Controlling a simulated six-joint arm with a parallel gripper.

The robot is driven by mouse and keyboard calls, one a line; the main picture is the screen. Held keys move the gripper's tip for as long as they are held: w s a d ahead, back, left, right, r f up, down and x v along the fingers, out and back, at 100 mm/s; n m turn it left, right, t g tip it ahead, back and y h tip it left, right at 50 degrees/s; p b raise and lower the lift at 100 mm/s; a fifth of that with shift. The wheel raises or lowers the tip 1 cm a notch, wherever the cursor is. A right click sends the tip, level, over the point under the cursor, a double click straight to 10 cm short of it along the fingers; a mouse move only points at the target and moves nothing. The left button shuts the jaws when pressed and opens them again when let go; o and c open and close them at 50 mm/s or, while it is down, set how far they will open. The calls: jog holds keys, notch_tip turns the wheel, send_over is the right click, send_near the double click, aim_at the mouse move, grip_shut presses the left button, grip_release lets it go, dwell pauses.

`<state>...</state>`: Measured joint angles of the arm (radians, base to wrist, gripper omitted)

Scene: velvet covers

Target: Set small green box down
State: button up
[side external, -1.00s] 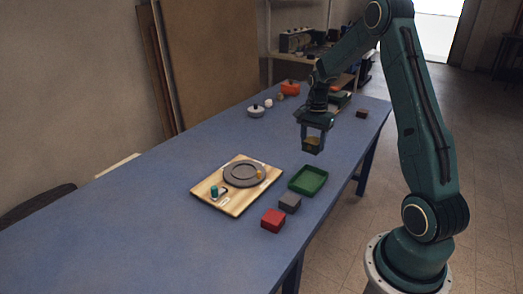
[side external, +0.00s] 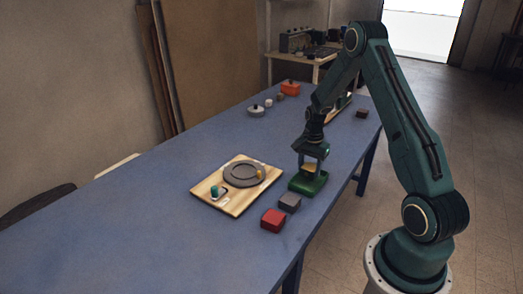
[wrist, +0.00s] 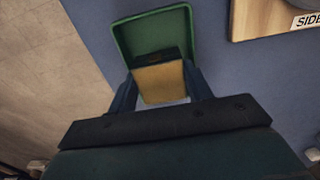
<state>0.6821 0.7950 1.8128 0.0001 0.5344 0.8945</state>
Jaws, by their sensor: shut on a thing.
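My gripper (side external: 309,172) is shut on a small box (side external: 309,168), low over the green tray (side external: 294,184) near the table's right edge. In the wrist view the small box (wrist: 160,84) shows a tan face and a dark far side between my two fingers; green is not clear on it. The wrist view also shows the tray (wrist: 124,44), with its raised rim, beyond the box. I cannot tell whether the box touches the tray floor, as my fingers hide part of it.
A wooden board (side external: 238,205) with a grey plate (side external: 243,173) lies left of the tray. A grey block (side external: 290,203) and a red block (side external: 273,220) sit in front. A lidded pot (side external: 256,111), an orange pot (side external: 290,88) and a dark block (side external: 361,113) stand farther back.

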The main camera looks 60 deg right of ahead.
aim_at(310, 168)
jog(key=shift+f, duration=1.6)
jog(key=shift+f, duration=0.15)
jog(key=o, duration=0.7)
notch_tip(310, 168, up, 12)
jog(key=shift+r, duration=0.1)
